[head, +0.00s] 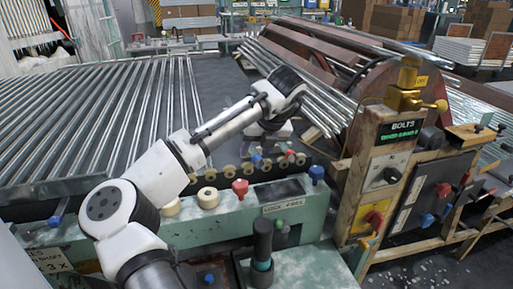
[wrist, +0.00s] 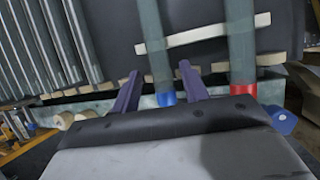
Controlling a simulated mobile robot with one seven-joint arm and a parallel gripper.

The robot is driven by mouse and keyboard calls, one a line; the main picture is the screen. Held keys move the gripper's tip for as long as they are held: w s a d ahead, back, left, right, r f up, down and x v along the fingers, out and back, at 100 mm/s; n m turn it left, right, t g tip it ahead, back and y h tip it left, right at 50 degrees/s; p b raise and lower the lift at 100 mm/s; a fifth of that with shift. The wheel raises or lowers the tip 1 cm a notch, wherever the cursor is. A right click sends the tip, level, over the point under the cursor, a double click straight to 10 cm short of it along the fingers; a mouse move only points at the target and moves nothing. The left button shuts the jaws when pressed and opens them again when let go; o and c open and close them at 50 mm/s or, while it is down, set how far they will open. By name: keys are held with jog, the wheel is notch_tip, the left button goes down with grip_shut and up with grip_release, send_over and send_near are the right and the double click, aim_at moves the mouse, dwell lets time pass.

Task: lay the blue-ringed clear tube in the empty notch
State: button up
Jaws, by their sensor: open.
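The blue-ringed clear tube (wrist: 152,40) runs away from me in the wrist view, its blue ring (wrist: 165,98) at the near end. My gripper (wrist: 158,67) is open, with one purple finger on each side of this tube near the ring. I cannot tell whether the fingers touch it. In the head view my gripper (head: 268,138) is small, over the row of wooden blocks (head: 228,172). A small blue spot (head: 257,160) shows below it, probably the ring. Gaps show between the blocks in the wrist view (wrist: 106,86), but I cannot tell which is the empty notch.
A red-ringed clear tube (wrist: 240,45) lies to the right, close to my right finger. Metal tubes (wrist: 40,45) lie in rows at left. A wooden post with a brass valve (head: 403,98) stands right of the green bench (head: 240,213).

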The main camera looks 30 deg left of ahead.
jog(key=v, duration=1.2)
jog(key=shift+f, duration=0.1)
dwell(0.4)
